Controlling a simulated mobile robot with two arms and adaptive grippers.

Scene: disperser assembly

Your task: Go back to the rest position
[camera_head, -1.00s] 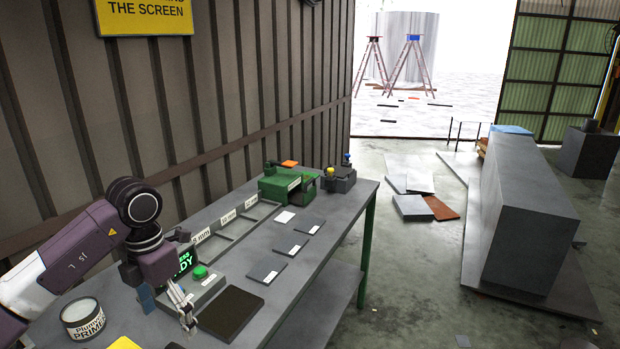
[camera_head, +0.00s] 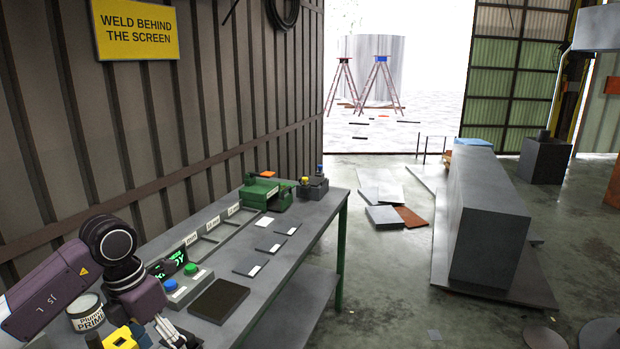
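My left arm comes in from the lower left, and its gripper (camera_head: 178,340) hangs over the near end of the grey workbench (camera_head: 300,262), at the bottom edge of the picture. The gripper is partly cut off and small, so I cannot tell whether its fingers are open or shut. I see nothing clearly held in it. My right gripper is not in view.
Near the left arm are a primer can (camera_head: 86,314), a yellow object (camera_head: 121,338), a button box (camera_head: 187,286) and a dark plate (camera_head: 219,300). A green machine (camera_head: 266,194) stands farther along. A large grey block (camera_head: 488,225) stands right, with open floor between.

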